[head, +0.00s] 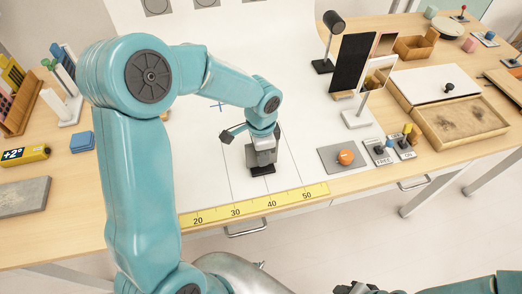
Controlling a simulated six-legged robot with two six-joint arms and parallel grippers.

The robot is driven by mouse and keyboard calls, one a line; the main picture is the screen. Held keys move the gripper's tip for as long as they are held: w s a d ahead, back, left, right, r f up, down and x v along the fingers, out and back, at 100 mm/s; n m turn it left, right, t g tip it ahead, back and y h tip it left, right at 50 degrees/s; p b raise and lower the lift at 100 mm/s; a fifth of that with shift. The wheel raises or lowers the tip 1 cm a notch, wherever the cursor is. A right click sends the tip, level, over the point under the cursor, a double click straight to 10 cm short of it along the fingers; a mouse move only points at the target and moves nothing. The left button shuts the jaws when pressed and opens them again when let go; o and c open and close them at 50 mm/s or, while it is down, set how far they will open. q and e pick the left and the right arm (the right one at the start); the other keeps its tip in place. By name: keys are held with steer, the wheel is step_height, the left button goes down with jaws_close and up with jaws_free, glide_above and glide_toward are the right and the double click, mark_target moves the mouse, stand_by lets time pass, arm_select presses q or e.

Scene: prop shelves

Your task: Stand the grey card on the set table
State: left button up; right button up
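The set table shows as a white surface (205,170) with thin dark lines, a blue cross mark and a yellow scale strip (255,205) along its front edge. My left gripper (262,170) points down over the middle of this surface, just behind the strip. Its dark fingertips are close to the surface; the gap between them cannot be made out. No grey card can be told for certain. A flat grey slab (22,194) lies at the far left. Part of my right arm and gripper (358,287) shows at the bottom edge, cut off.
A black upright panel (352,62), a lamp (333,22) and a white stand (358,118) stand right of centre. A wooden tray (465,122) is at right, blue blocks (82,142) at left.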

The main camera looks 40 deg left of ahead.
arm_select(q)
step_height(320, 180, up, 12)
steer(key=shift+r+p, duration=0.15)
steer(key=shift+p, duration=0.25)
steer(key=shift+s, duration=0.1)
stand_by(0.6)
